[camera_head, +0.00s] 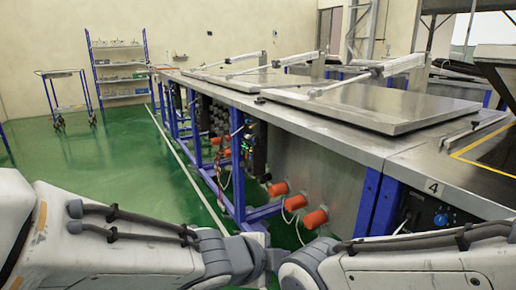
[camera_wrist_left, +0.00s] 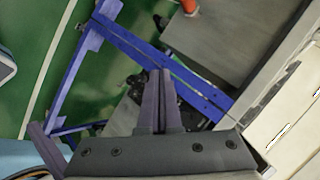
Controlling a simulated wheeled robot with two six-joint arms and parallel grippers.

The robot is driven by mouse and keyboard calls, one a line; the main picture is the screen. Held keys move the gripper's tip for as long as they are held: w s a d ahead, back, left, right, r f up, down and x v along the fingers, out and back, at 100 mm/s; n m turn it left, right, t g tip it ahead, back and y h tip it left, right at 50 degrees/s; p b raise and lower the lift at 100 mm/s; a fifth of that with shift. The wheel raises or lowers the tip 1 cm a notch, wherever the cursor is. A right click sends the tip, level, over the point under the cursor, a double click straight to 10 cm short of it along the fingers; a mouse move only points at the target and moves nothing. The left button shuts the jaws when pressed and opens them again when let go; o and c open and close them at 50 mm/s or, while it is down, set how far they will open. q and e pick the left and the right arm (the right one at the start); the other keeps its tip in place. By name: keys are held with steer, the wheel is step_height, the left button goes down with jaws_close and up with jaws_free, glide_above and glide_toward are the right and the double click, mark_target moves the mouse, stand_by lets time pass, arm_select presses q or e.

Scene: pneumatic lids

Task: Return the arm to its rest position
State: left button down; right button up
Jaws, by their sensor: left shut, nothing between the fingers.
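My left arm (camera_head: 130,235) comes in from the left of the head view and my right arm (camera_head: 400,260) from the right. Both are bent, and their inner ends come close together at the bottom centre. Neither gripper's fingers show in the head view. In the left wrist view my left gripper (camera_wrist_left: 158,75) has its two fingers together with nothing between them. Blue frame bars and a steel panel show beyond the fingers. I cannot tell whether the fingers touch the frame.
A long steel workbench (camera_head: 240,100) with closed-looking flat lids (camera_head: 370,105) runs along the right. Orange caps (camera_head: 315,218) stick out from its side. A blue shelf rack (camera_head: 120,70) and a cart (camera_head: 65,100) stand far left. The green floor (camera_head: 110,160) at left is open.

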arm_select(q)
steer(key=s+a+f+n+g+y, duration=0.3)
steer(key=s+a+n+g, duration=0.15)
steer(key=s+n, duration=0.3)
steer(key=s+a+f+n+g+y, duration=0.35)
steer(key=s+a+n, duration=0.25)
steer(key=s, duration=0.3)
step_height(320, 180, up, 29)
steer(key=p, duration=2.9)
steer(key=shift+s+f, duration=0.2)
steer(key=shift+s, duration=0.1)
steer(key=shift+d+h, duration=0.2)
steer(key=shift+h, duration=0.05)
